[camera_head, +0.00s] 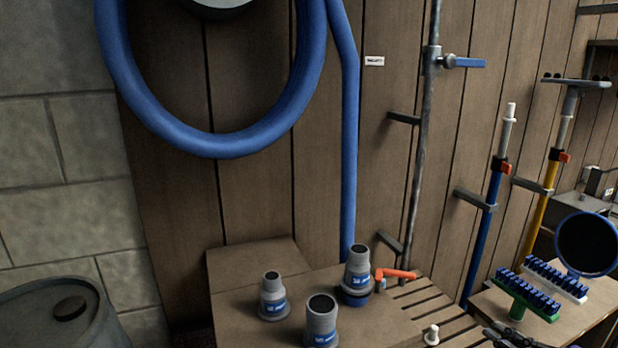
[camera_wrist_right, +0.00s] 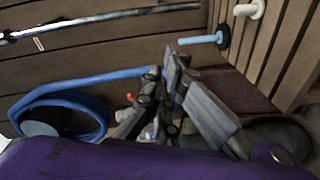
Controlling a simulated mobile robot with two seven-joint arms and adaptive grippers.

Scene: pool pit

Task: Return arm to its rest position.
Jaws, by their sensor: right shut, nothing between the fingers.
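My right gripper (camera_head: 512,337) shows only in part at the bottom right edge of the head view, dark against the slatted bench. In the right wrist view my right gripper (camera_wrist_right: 176,72) has its grey fingers together, with nothing between them. My left gripper is not in view.
Several grey hose fittings stand on a wooden bench (camera_head: 380,325), beside an orange-handled valve (camera_head: 398,274). A blue hose (camera_head: 349,150) hangs on the plank wall. Brushes (camera_head: 527,294) lie on a right-hand shelf near poles (camera_head: 487,220). A grey barrel (camera_head: 40,318) stands lower left.

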